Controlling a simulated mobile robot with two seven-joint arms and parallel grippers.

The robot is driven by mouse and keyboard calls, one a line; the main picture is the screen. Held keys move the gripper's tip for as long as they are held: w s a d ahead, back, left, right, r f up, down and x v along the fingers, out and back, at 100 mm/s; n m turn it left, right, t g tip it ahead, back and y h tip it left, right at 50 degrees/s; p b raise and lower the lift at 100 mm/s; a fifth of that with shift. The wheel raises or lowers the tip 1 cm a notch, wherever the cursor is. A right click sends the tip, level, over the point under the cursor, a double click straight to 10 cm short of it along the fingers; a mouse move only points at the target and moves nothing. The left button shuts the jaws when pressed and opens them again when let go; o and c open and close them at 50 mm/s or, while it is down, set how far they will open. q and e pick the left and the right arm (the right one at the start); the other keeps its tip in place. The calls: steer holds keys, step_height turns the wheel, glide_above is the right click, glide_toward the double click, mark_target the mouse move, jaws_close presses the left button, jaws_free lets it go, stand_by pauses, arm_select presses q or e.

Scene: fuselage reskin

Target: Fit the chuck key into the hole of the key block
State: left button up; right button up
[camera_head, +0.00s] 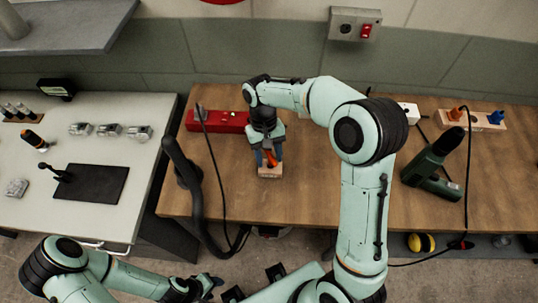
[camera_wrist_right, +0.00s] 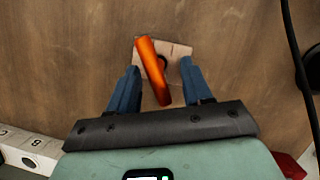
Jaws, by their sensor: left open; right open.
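The chuck key's orange handle (camera_wrist_right: 153,70) shows in the right wrist view, tilted, between the blue fingers of my right gripper (camera_wrist_right: 157,88). It also shows in the head view (camera_head: 270,158). The fingers stand apart, with gaps on both sides of the handle. The pale wooden key block (camera_wrist_right: 180,50) lies behind the handle, and in the head view it sits on the wooden table (camera_head: 270,172). A dark round spot shows beside the handle on the block; I cannot tell whether the key's tip is in the hole. My left gripper (camera_head: 208,286) is open and empty, low at the left.
A red case (camera_head: 217,122) lies left of my right gripper, with a black cable near it. A green drill (camera_head: 433,165) and a wooden rack (camera_head: 485,124) stand to the right. A white table (camera_head: 90,150) with small parts is at the left.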

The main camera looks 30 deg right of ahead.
arm_select(q)
steer(key=w+r+p, duration=0.2)
steer(key=r, duration=0.1)
steer(key=shift+w+r, duration=0.25)
steer(key=shift+w, duration=0.15)
arm_select(e)
steer(key=v, duration=1.3)
arm_select(q)
steer(key=shift+s, duration=0.1)
arm_select(e)
steer(key=shift+s+f, duration=0.1)
